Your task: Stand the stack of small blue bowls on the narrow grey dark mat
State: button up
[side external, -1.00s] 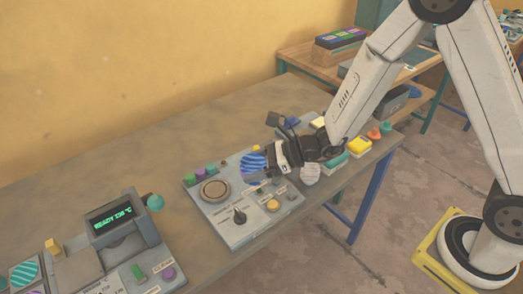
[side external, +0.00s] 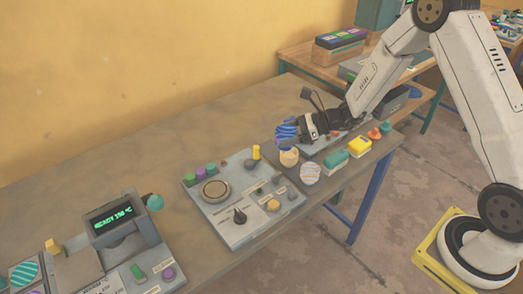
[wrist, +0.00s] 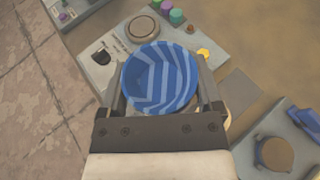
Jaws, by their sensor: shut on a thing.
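The stack of small blue bowls (wrist: 160,76), blue with pale stripes, is held between the two fingers of my gripper (wrist: 163,92). In the wrist view I look into the top bowl; how many bowls are under it is hidden. In the side view the stack (side external: 286,132) is in the air above the table, at the end of my gripper (side external: 300,129), looking tilted. A narrow dark grey mat (wrist: 241,91) lies flat on the table to the right of the stack in the wrist view, apart from it. I cannot make the mat out clearly in the side view.
A control panel (side external: 226,226) with a round plate, knob and buttons is at left of the stack. A cream cup (side external: 289,158) and a striped pale object (side external: 310,173) stand near it. Yellow (side external: 359,146) and teal (side external: 335,160) items line the front edge. The table toward the wall is clear.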

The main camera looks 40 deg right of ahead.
jog(key=d, duration=0.3)
jog(key=d+f, duration=0.1)
jog(key=d, duration=0.1)
jog(key=shift+d, duration=0.3)
jog(key=shift+w+d+f, duration=0.15)
jog(key=shift+w+f, duration=1.45)
jog(key=shift+w, duration=0.65)
jog(key=shift+w+d+f, duration=0.15)
jog(key=shift+w+f, duration=1.4)
jog(key=shift+w, duration=0.75)
jog(key=shift+w+d+f, duration=0.15)
jog(key=shift+w+f, duration=1.45)
jog(key=shift+w, duration=0.65)
jog(key=shift+w+f, duration=0.1)
jog(key=shift+f, duration=0.05)
jog(key=shift+w+f, duration=0.1)
jog(key=shift+f, duration=1.5)
jog(key=shift+f, duration=0.1)
